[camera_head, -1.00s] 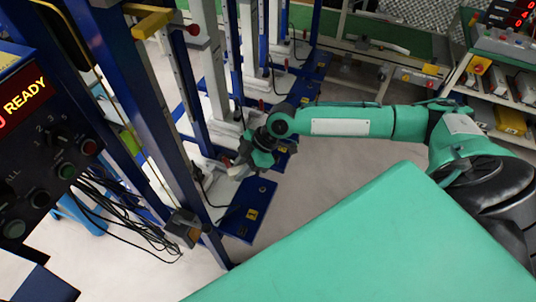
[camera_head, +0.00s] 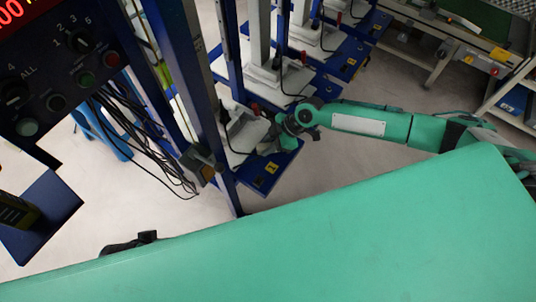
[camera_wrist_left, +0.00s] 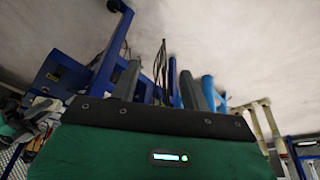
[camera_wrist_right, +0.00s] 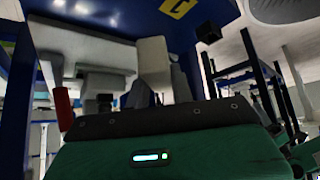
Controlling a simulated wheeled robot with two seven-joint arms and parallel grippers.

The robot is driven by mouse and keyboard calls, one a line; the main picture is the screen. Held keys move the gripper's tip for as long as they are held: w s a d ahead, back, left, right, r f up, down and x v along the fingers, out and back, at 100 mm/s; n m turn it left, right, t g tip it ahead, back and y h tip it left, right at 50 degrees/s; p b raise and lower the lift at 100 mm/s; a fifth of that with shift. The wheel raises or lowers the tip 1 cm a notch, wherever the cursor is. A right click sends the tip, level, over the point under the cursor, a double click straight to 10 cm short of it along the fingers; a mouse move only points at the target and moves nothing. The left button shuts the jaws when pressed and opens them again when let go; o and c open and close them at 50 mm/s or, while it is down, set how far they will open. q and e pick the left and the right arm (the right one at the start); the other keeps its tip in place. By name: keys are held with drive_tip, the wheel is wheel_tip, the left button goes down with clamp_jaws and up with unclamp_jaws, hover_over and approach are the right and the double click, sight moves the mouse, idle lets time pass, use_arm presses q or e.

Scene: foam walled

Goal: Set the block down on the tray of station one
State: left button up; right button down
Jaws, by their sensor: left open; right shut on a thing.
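My right gripper (camera_head: 270,143) reaches in from the right over the nearest station, beside its pale tray (camera_head: 240,137). In the right wrist view, my right gripper (camera_wrist_right: 160,88) is shut on a light grey block (camera_wrist_right: 153,58). The block stands out beyond the fingers, close to the station's pale parts; whether it touches the tray I cannot tell. In the head view the block is hard to make out. A yellow label marks the station's blue base plate (camera_head: 282,177). My left gripper (camera_wrist_left: 158,88) is open and empty, pointing towards floor and blue posts.
A control panel (camera_head: 60,85) with knobs and buttons stands at the left. Blue posts (camera_head: 200,100) rise close to the right gripper. Loose black cables (camera_head: 150,150) hang at the left. More stations (camera_head: 335,55) line up behind. Pale floor (camera_head: 345,175) is clear beside the station.

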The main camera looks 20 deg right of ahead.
wheel_tip(320, 180, down, 6)
drive_tip(key=shift+r+b, duration=0.1)
drive_tip(key=shift+b, duration=0.3)
drive_tip(key=shift+f, duration=0.2)
drive_tip(key=c, duration=1.2)
unclamp_jaws()
use_arm(q)
drive_tip(key=shift+v, duration=0.9)
drive_tip(key=shift+d+r, duration=0.1)
use_arm(e)
drive_tip(key=shift+r, duration=0.15)
